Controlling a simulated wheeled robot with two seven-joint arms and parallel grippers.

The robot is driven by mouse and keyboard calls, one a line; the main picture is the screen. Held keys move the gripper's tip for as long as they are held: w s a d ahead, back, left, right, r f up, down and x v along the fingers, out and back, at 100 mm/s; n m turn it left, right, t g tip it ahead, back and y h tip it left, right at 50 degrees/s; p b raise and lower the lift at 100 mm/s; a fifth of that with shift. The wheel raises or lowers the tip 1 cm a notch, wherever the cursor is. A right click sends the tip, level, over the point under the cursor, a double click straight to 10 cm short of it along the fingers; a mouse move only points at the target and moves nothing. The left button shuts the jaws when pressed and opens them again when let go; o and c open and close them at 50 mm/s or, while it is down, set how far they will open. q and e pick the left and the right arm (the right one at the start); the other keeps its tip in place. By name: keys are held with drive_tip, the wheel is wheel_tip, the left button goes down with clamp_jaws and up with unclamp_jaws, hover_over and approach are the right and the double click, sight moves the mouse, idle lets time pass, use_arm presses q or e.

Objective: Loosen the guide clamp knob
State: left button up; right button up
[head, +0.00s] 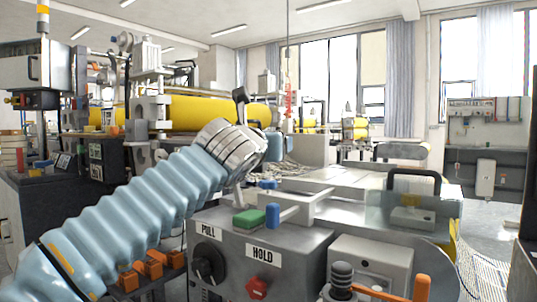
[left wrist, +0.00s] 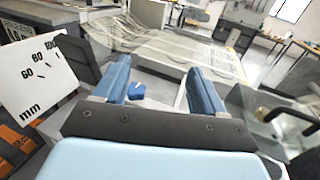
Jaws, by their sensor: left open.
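My left gripper (head: 272,146) reaches in from the left above the grey machine housing in the head view. In the left wrist view its two blue fingers (left wrist: 158,70) are spread apart with nothing between their tips. A small blue knob-like piece (left wrist: 137,90) shows below and between the fingers, apart from them. In the head view a blue piece (head: 268,184) sits on the pale bracket below the gripper. I cannot tell for certain which piece is the guide clamp knob. My right gripper is not in view.
The grey housing (head: 228,258) carries PULL and HOLD labels, a black dial (head: 205,268), a red knob (head: 257,288), a green block (head: 249,218) and a blue block (head: 272,214). A black handle (head: 413,178) rises at right. A white mm scale plate (left wrist: 38,80) stands left of the fingers.

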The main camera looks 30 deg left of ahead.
use_arm(q)
drive_tip(key=s, duration=0.1)
drive_tip(key=s+d+r, duration=0.1)
drive_tip(key=s+d, duration=0.1)
drive_tip(key=shift+s+r, duration=0.2)
drive_tip(key=shift+r, duration=0.15)
